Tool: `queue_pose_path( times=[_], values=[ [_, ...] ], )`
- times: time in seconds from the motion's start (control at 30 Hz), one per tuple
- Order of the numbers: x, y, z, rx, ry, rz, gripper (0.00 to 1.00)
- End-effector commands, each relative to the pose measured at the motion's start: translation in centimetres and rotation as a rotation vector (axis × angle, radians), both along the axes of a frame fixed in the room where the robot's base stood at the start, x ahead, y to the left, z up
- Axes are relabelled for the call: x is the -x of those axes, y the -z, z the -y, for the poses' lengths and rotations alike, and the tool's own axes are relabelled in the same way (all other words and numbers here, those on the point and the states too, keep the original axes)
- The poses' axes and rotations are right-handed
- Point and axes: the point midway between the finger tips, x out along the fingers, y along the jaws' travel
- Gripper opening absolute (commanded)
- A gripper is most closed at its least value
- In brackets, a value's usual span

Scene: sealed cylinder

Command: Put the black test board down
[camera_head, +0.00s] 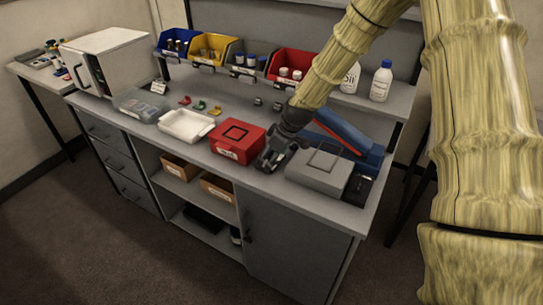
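My gripper (273,160) is dark and points down over the worktop, between the red box and the grey box. Its fingers are small and dark here, and I cannot tell whether they are apart or closed on something. I cannot clearly make out the black test board; a dark board held between the fingers would not stand out from them. A flat black thing (203,219) lies on the low open shelf under the worktop, and a small black block (358,189) stands right of the grey box. I cannot tell whether either is the board.
The red box (226,152) and grey box (312,178) flank my gripper closely. A white tray (186,126), clear container (142,104) and white cabinet (108,60) stand left. A blue and red device (350,135) is behind right. Bare worktop (268,188) shows along the front edge.

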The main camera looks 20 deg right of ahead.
Motion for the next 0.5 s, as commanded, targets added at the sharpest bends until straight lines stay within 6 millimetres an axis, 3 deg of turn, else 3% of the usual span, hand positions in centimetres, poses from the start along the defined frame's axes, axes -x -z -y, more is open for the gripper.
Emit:
queue_pose_path(
  times=[0.4, 0.43, 0.5],
  values=[
    [-0.02, 0.55, -0.01, 0.000, 0.000, 0.001, 0.60],
    [-0.02, 0.55, -0.01, 0.001, 0.000, 0.001, 0.90],
    [-0.02, 0.49, 0.00, 0.001, 0.000, 0.001, 1.00]
  ],
)
